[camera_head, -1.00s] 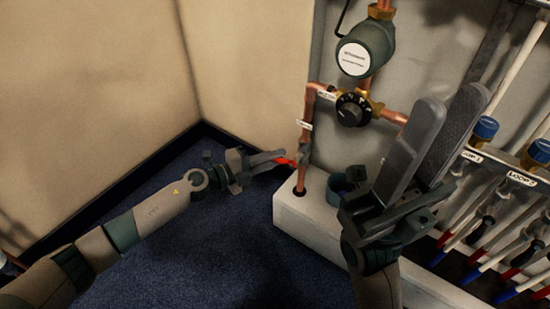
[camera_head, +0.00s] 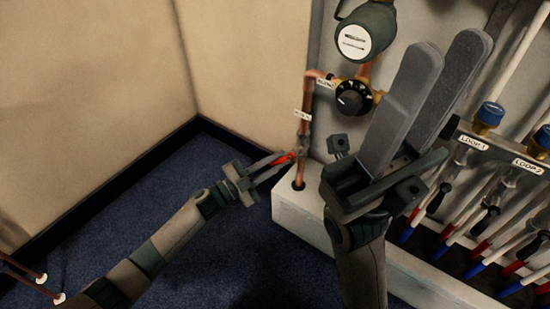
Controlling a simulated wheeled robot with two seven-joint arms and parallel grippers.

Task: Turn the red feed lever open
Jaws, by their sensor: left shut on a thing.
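The red feed lever (camera_head: 283,159) sits low on the vertical copper pipe (camera_head: 304,125), at its valve, and slants down to the left. My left gripper (camera_head: 284,160) comes in from the left and is shut on the lever, with its fingers hiding part of it. My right gripper (camera_head: 445,75) is large in the foreground at centre right. Its two long grey fingers point up and stand apart with nothing visible between them. It is not touching the lever.
A black dial (camera_head: 354,98) and a green round fitting (camera_head: 366,33) are above the lever. A white plinth (camera_head: 300,214) is under the pipe. Labelled loop valves with blue caps (camera_head: 489,115) and several red and blue pipes are at right.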

